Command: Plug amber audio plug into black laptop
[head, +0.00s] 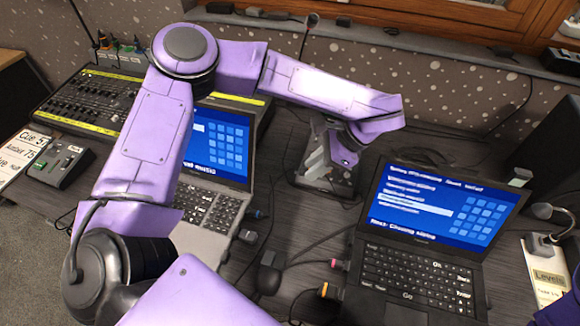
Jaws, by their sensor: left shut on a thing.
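The black laptop (415,267) stands open at the right, its blue screen lit. An orange-ringed plug, which looks like the amber audio plug (327,291), lies at the left edge of its keyboard base. I cannot tell whether it is seated in a port. My left gripper (326,183) points down over the desk between the two laptops, behind and left of the black one. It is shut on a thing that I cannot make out. It is well apart from the orange-ringed plug. My right gripper is not in view.
A pink-ringed plug (340,265) sits just behind the orange one. A grey laptop (212,210) with a blue plug (259,214) at its right side is at the left. A dark mouse-like object (270,272) and cables lie between the laptops.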

